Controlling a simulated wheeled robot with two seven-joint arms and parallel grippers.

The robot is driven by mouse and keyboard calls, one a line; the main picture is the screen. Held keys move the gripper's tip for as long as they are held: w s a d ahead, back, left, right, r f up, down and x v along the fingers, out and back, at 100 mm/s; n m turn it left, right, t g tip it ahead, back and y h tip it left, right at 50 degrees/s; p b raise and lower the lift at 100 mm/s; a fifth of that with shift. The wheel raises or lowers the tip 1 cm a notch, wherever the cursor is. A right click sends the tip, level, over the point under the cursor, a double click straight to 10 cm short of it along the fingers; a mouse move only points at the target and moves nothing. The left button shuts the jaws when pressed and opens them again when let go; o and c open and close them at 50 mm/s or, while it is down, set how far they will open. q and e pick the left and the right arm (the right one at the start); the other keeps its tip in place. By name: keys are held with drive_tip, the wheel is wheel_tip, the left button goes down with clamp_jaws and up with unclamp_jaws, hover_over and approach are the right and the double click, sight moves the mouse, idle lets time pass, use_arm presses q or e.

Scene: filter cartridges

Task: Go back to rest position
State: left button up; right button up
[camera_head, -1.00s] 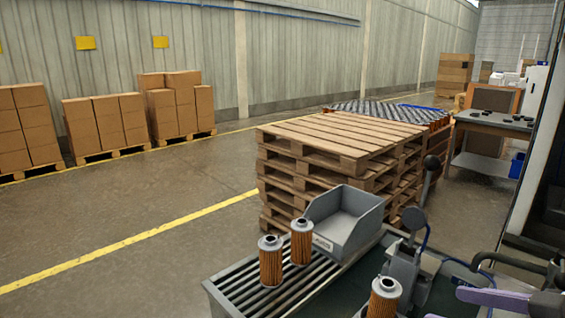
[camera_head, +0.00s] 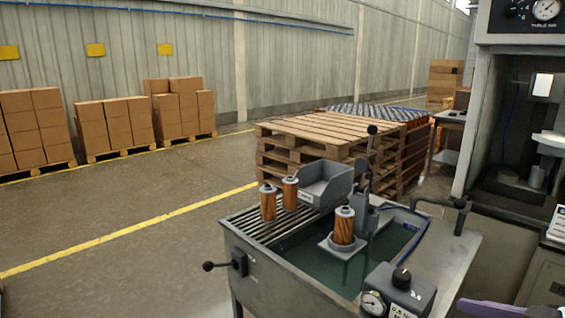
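Two orange filter cartridges with grey caps, a left one (camera_head: 267,202) and a right one (camera_head: 290,193), stand upright on the slatted rack (camera_head: 300,218) at the left end of the tank bench. A third cartridge (camera_head: 344,226) stands upright on a small grey plate (camera_head: 338,247) over the dark green tank (camera_head: 372,266). A grey open bin (camera_head: 325,186) sits behind the rack. Neither of my grippers shows in the head view.
The tank bench (camera_head: 262,268) fills the lower middle, with a gauge box (camera_head: 398,292) at its front. A machine cabinet (camera_head: 497,110) stands at right. A purple item (camera_head: 488,309) is cut off at the bottom. Stacked pallets (camera_head: 335,133) stand behind.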

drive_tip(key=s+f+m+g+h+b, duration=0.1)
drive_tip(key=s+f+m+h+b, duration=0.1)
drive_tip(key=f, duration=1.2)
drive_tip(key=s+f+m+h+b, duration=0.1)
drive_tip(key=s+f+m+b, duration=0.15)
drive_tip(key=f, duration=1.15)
use_arm(q)
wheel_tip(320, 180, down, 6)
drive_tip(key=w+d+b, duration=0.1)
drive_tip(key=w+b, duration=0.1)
drive_tip(key=b, duration=0.1)
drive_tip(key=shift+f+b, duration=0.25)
drive_tip(key=shift+b, duration=0.05)
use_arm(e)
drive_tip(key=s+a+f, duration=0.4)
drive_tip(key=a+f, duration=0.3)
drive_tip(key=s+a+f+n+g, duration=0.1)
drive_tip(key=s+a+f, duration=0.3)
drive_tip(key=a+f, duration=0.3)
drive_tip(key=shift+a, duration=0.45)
